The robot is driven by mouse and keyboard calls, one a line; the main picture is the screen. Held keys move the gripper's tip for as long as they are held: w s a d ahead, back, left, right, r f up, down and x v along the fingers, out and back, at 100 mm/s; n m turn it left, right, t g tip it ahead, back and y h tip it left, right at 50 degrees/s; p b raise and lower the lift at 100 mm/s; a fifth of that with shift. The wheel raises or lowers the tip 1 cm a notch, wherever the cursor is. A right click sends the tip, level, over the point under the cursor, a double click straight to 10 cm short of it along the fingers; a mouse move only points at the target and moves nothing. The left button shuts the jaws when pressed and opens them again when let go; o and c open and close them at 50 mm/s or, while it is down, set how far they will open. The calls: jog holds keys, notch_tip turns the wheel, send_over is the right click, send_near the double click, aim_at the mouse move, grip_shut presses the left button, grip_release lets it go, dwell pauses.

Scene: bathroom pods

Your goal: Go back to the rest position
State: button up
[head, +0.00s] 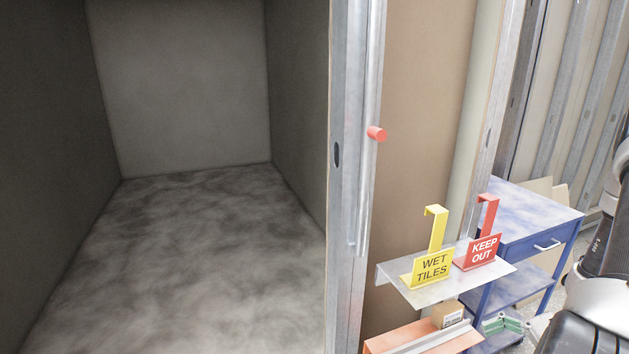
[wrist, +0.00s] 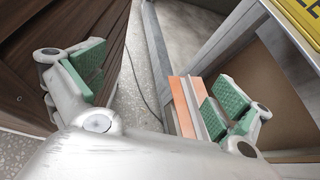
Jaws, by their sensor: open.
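My gripper (wrist: 157,88) is open and empty in the wrist view. Its two grey fingers with green pads stand wide apart, with nothing between the pads. In the head view my arm comes in from the right edge, and green finger pads (head: 504,323) show low down, beside the orange ledge and in front of the blue cart. No sign or box is in the gripper.
A metal shelf (head: 416,294) carries a yellow WET TILES sign (head: 432,268) and a red KEEP OUT sign (head: 477,252). Below are a small cardboard box (head: 447,315) and an orange ledge (head: 400,338). A blue cart (head: 540,215) stands right. The pod floor (head: 190,260) is empty. A brown wooden panel (wrist: 35,60) is close left.

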jog(key=s+a+r+n+t+h, duration=0.2)
jog(key=r+n+h, duration=0.4)
jog(key=r, duration=1.1)
jog(key=s+a+r+n+t+h, duration=0.1)
jog(key=a+r+n+t+h, duration=0.1)
jog(key=r+n+h, duration=0.4)
notch_tip(320, 180, up, 12)
jog(key=n, duration=0.5)
jog(key=shift+s+a+f+h, duration=0.25)
jog(key=shift+s+a+h, duration=0.15)
